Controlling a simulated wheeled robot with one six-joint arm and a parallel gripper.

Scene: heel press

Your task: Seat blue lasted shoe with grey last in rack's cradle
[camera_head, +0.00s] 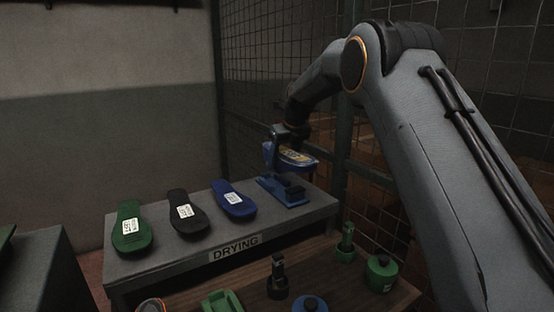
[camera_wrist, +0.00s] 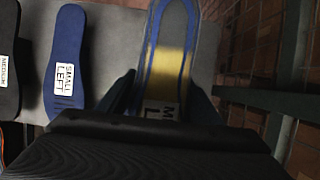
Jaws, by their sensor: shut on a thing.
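My gripper (camera_head: 290,135) is shut on a blue shoe piece (camera_head: 286,154), over the right end of the drying rack (camera_head: 160,262). In the wrist view the piece (camera_wrist: 149,62) has a blue rim, a greyish middle, a yellow band and a partly hidden white label. The grey last cannot be made out clearly. A blue stand with a dark block (camera_head: 284,191), possibly the cradle, is on the rack just below the held piece. From the head view the piece looks above the stand, but the gap is unclear.
Green (camera_head: 131,229), black (camera_head: 187,213) and blue (camera_head: 234,201) labelled soles lie in a row left of the stand. A lower wooden bench holds a green block (camera_head: 221,303), a dark post (camera_head: 278,279) and a green canister (camera_head: 381,273). A mesh wall stands close behind.

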